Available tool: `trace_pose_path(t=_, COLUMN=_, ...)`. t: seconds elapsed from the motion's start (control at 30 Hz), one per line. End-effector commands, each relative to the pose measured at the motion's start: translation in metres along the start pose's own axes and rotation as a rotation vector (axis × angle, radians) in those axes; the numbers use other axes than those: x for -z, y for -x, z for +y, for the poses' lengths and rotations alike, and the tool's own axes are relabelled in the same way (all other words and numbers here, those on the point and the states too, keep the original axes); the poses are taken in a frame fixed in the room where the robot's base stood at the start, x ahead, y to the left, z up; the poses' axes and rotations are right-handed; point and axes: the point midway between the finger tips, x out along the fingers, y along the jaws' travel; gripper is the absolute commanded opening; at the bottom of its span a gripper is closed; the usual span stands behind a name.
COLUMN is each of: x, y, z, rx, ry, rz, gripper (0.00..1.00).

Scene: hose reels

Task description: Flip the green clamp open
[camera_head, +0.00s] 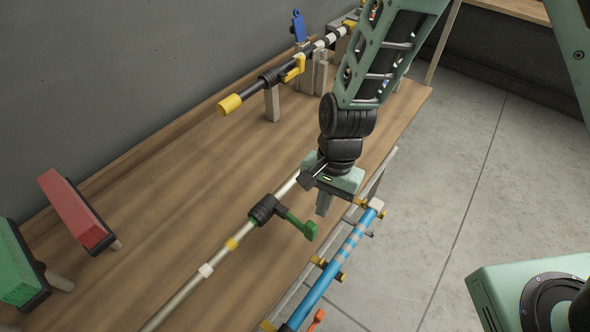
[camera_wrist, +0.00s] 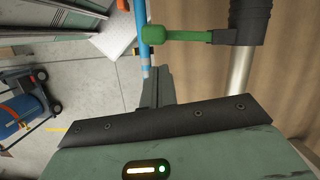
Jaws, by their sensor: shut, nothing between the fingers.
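The green clamp (camera_head: 297,224) is a lever on a black collar (camera_head: 264,209) around a pale metal pole (camera_head: 215,257). Its lever sticks out from the collar to the lower right and ends in a wider tip. In the wrist view the green clamp (camera_wrist: 185,36) lies across the top, with its black collar at the right. My gripper (camera_head: 323,208) is beyond the clamp's tip in the head view, pointing down. In the wrist view my gripper (camera_wrist: 155,82) has its fingers together and empty, just below the lever's tip, with no visible contact.
A blue pole (camera_head: 342,257) with yellow fittings runs along the table's front edge. Red (camera_head: 76,210) and green (camera_head: 18,268) blocks stand left. The wooden table (camera_head: 185,170) is clear between.

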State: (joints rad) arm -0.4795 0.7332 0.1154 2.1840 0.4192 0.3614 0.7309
Motion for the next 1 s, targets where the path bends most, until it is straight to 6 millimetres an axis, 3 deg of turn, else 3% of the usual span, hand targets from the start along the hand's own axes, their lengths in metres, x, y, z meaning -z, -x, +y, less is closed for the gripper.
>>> trace_pose_path(t=0.57, x=-0.003, y=-0.001, z=-0.015, rx=-0.001, ry=0.005, rz=0.0, gripper=0.0)
trace_pose_path(t=1.0, x=0.003, y=0.001, z=-0.015, rx=-0.001, ry=0.003, rz=0.0, gripper=0.0)
